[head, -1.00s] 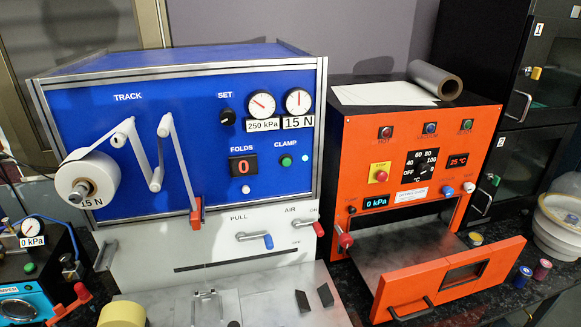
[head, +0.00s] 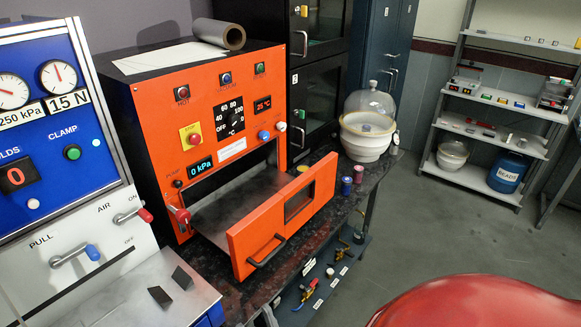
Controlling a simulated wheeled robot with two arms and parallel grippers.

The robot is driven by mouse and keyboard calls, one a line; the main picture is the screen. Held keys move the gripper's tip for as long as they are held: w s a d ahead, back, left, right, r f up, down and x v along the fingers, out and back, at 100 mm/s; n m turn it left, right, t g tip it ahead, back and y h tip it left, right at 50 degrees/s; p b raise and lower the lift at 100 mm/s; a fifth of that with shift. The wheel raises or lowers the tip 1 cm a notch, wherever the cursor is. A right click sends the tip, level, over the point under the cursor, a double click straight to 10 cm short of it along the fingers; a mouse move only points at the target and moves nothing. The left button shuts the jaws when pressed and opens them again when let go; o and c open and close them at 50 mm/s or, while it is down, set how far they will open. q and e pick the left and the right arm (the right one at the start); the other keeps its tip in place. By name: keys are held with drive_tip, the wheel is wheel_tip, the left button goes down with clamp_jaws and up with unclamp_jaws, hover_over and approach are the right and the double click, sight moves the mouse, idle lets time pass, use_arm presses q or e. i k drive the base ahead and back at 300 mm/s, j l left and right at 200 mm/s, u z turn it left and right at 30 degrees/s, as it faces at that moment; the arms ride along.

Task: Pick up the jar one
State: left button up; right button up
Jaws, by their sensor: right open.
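No thing carries a readable "jar one" label, so I cannot tell which it is. A blue small round container (head: 346,186) and a dark red one (head: 359,174) stand upright and apart on the dark bench, right of the orange oven's drawer. A pale yellow top (head: 303,168) shows partly behind the drawer. A large white vessel with a clear dome (head: 368,122) stands farther back. Only a small pale part of my right gripper (head: 266,317) seems to show at the bottom edge; it is open, far from the containers, its fingertips mostly cut off. My left gripper is out of view.
The orange oven (head: 215,95) has its front drawer (head: 285,215) projecting forward. The blue machine (head: 75,110) is at left. A shelf rack (head: 490,140) stands at right with a blue BEADS drum (head: 507,172). The floor between is clear. A red part of mine fills the lower right.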

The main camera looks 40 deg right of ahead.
sight(358, 169)
drive_tip(key=z, duration=1.2)
